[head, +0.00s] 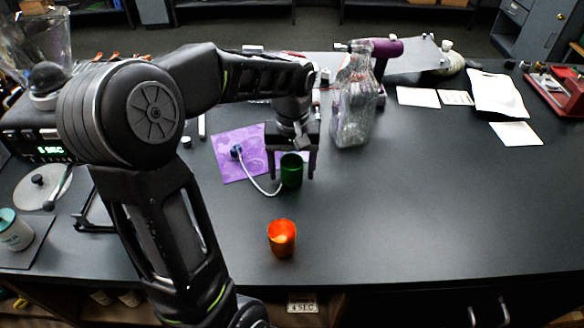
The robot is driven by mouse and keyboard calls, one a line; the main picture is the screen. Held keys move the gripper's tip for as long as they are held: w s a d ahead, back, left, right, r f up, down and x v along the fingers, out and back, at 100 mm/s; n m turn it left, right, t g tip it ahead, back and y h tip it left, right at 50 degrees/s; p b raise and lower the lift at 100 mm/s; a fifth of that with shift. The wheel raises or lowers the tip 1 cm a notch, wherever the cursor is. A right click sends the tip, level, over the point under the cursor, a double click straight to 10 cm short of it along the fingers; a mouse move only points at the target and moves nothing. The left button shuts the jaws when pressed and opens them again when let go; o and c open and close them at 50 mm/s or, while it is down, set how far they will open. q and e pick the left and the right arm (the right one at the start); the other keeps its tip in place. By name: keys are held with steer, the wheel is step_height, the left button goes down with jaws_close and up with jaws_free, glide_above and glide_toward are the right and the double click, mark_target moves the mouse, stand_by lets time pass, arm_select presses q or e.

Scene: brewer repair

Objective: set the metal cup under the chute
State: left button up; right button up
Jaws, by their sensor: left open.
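Two small cups stand upright on the dark table. A shiny green cup (291,171) is under my left gripper (292,176), which points down with its two fingers apart, one on each side of the cup. I cannot tell whether the fingers touch it. A shiny orange cup (282,241) stands nearer the front edge, apart from the gripper. I cannot tell for sure which one is the metal cup. I cannot make out a chute; my left arm covers part of the table. My right gripper is out of view.
A tall clear bottle (354,110) stands right of the gripper, before a purple-handled device (386,48). Papers (498,95) lie at right. The front right table is clear.

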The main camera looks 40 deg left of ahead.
arm_select(q)
steer(key=shift+r, duration=0.15)
step_height(320, 180, up, 12)
steer(key=p, duration=0.1)
stand_by(0.3)
steer(key=shift+o, duration=0.4)
